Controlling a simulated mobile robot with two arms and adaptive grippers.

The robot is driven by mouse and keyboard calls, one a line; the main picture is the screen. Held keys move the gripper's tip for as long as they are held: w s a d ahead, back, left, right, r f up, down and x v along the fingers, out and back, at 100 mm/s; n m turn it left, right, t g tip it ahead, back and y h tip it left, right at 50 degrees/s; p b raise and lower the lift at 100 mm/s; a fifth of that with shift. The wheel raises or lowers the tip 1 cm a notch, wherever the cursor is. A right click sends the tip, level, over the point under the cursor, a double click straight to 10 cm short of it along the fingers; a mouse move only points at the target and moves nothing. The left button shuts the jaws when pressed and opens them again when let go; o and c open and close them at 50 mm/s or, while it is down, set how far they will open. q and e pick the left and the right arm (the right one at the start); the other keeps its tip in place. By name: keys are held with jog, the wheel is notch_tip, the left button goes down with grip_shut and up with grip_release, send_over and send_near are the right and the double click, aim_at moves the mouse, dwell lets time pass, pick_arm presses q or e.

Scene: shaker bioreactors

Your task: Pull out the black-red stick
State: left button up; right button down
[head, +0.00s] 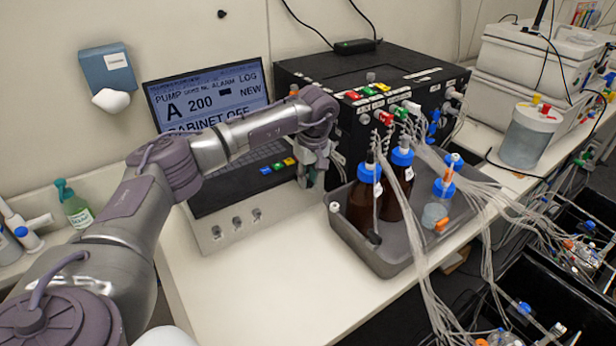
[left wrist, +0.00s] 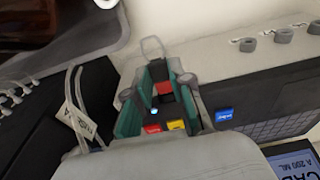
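A small black-red stick (left wrist: 165,90) shows in the left wrist view between the green-padded fingers of my left gripper (left wrist: 166,82). The fingers stand apart with the stick between them, close to both pads; I cannot tell whether they press on it. In the head view my left gripper (head: 314,172) points down at the right end of the grey console (head: 215,212), beside the black box unit (head: 345,120). The stick is hidden there by the gripper. My right gripper is in neither view.
A grey tray (head: 393,262) with brown bottles and a clear bottle stands right of my gripper. Many thin tubes run from the black unit to the right. A screen (head: 208,100) stands behind the console. The front of the white bench (head: 255,300) is clear.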

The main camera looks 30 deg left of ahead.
pick_arm(q)
grip_shut()
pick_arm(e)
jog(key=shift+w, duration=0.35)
pick_arm(q)
jog(key=shift+d, duration=0.1)
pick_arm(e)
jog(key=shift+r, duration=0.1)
pick_arm(q)
jog(key=shift+s+d, duration=0.25)
jog(key=shift+d, duration=0.15)
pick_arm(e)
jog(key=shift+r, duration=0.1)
pick_arm(q)
jog(key=shift+s+d, duration=0.1)
jog(key=shift+d, duration=0.15)
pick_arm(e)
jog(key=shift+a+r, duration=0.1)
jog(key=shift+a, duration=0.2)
pick_arm(q)
jog(key=shift+s+d+p, duration=0.1)
jog(key=shift+d+p, duration=0.2)
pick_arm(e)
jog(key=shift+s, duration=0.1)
